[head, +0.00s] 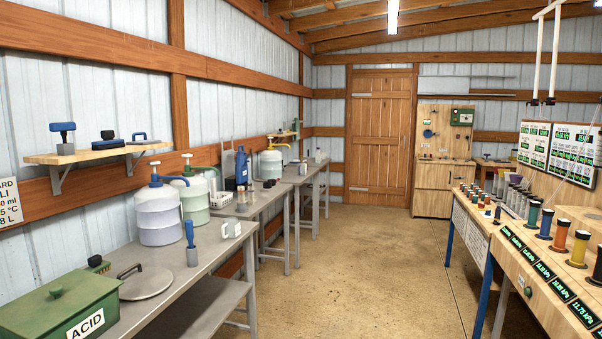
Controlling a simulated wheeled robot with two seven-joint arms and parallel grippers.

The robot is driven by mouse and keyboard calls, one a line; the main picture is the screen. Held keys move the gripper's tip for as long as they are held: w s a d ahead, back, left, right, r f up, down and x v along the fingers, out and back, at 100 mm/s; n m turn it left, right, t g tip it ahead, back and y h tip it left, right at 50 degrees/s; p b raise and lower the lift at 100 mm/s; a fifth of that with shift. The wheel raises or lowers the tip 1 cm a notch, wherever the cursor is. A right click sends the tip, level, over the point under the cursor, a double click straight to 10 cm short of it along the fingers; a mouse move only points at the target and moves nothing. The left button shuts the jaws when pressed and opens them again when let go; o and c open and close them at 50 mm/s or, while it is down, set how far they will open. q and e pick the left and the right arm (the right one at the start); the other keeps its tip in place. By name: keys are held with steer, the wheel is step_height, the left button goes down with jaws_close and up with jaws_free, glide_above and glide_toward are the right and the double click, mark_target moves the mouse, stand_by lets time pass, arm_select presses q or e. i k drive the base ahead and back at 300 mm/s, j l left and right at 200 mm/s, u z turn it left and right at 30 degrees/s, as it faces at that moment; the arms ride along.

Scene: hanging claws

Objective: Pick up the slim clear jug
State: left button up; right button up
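No jug that is clearly slim and clear stands out in the head view. A wide whitish translucent jug (158,221) with a blue pump top stands upright on the left bench. A pale green translucent jug (195,203) with a green pump stands just behind it, partly hidden. A third translucent jug (270,166) stands on a bench farther back. A small whitish item with a handle (232,230) sits at the near bench's right edge; I cannot tell what it is. Neither of my grippers is in view.
A green ACID box (60,308), a round grey lid (146,283) and a blue-handled tool (191,243) occupy the near left bench. A wooden bench with coloured cylinders (562,236) stands at right. The concrete floor (355,262) between is clear to the door.

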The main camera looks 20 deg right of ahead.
mark_target(302, 167)
steer(key=i+l+z, duration=0.3)
steer(key=i+l, duration=0.15)
steer(key=i+l+z, duration=0.3)
steer(key=i, duration=0.4)
steer(key=i+l+z, duration=0.3)
steer(key=i, duration=0.35)
steer(key=i+z, duration=0.3)
steer(key=i, duration=1.85)
steer(key=i+u, duration=0.1)
steer(key=i, duration=1.45)
steer(key=i+l, duration=0.25)
steer(key=i, duration=1.3)
